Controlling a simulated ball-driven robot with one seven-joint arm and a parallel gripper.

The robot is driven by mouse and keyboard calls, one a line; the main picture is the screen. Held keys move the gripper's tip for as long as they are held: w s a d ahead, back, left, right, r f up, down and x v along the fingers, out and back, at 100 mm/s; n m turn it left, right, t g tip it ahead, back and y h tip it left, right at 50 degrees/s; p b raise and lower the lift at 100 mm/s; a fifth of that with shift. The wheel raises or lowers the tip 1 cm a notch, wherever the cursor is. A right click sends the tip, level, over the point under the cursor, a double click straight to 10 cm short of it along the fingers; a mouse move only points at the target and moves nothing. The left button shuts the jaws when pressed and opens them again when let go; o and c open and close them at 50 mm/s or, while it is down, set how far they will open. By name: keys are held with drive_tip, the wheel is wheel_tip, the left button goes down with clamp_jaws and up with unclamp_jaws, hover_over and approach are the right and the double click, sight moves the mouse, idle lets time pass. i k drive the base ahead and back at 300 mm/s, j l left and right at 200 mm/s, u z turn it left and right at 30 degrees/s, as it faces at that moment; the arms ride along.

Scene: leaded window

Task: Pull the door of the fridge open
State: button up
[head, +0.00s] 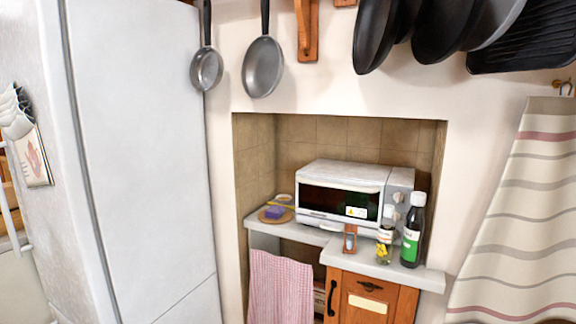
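The white fridge (140,140) stands tall at the left of the head view, cut off at the top and bottom. Its front door looks shut, with a dark seam along its left edge and a line across its lower part. I cannot make out a handle on it. My gripper does not show in this view.
Right of the fridge, a tiled niche holds a white toaster oven (345,193), bottles (413,230) and a wooden cabinet (370,297). A pink cloth (281,288) hangs below. Pans (263,66) hang above. A striped cloth (520,220) hangs at the right.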

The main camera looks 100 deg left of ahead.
sight(59, 221)
drive_tip(key=u, duration=4.05)
